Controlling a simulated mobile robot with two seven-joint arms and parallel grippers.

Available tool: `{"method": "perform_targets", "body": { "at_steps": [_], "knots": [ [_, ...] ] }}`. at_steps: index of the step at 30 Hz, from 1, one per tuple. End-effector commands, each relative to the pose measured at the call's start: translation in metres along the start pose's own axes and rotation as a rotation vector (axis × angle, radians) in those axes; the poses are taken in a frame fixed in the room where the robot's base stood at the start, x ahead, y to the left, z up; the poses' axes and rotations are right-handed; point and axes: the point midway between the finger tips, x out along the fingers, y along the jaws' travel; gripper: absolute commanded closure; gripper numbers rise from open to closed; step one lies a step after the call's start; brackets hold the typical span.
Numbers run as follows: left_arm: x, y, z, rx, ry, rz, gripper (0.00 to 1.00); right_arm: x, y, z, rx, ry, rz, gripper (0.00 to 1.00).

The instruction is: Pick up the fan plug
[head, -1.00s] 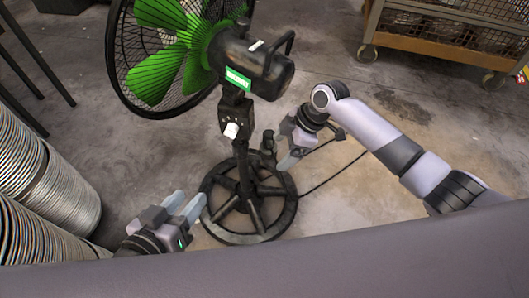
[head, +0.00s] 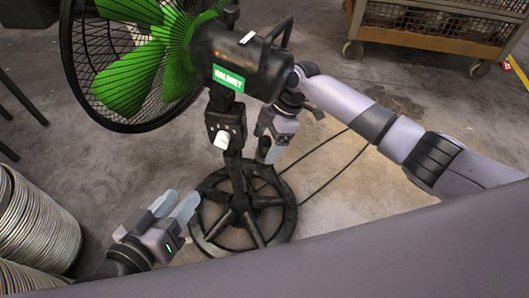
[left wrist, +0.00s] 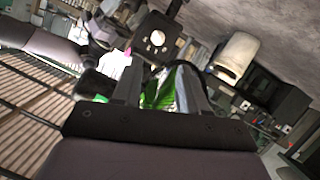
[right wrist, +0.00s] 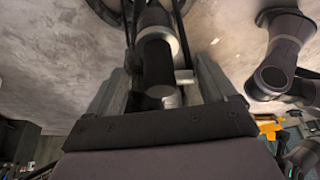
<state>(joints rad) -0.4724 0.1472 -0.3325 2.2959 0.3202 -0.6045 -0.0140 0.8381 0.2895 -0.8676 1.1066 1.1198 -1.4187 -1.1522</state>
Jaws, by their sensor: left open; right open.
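The green-bladed fan (head: 150,60) stands on a round black spoked base (head: 243,216). A dark cylindrical piece with a grey band (right wrist: 158,50), which looks like the fan plug, lies between the fingers of my right gripper (right wrist: 160,72) in the right wrist view. Contact with the fingers cannot be told. In the head view my right gripper (head: 271,150) is open, pointing down just right of the fan pole, and hides the plug. My left gripper (head: 177,205) is open and empty, left of the base; its fingers also show in the left wrist view (left wrist: 158,82).
A black cord (head: 335,170) runs over the floor right of the base. A switch box (head: 225,127) sits on the pole, below the motor housing (head: 240,60). Ribbed metal cylinders (head: 38,220) stand at the left. A wheeled wire cart (head: 430,40) stands at the back right.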

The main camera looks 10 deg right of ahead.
Motion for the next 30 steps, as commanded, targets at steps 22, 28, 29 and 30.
{"method": "perform_targets", "body": {
  "at_steps": [22, 28, 29, 30],
  "knots": [
    [-0.004, -0.007, 0.002, 0.056, 0.032, -0.026, 0.57, 0.025, 0.000, 0.000, 0.000, 0.000, 0.002, 0.77],
    [-0.005, -0.006, 0.000, 0.052, 0.031, -0.024, 0.57, 0.022, 0.000, -0.001, 0.000, 0.000, 0.002, 0.77],
    [-0.005, -0.005, 0.000, 0.050, 0.030, -0.022, 0.57, 0.021, 0.000, -0.002, 0.000, 0.001, 0.002, 0.77],
    [-0.005, -0.004, -0.001, 0.045, 0.027, -0.019, 0.57, 0.018, 0.000, -0.003, -0.001, 0.001, 0.003, 0.77]
  ]
}}
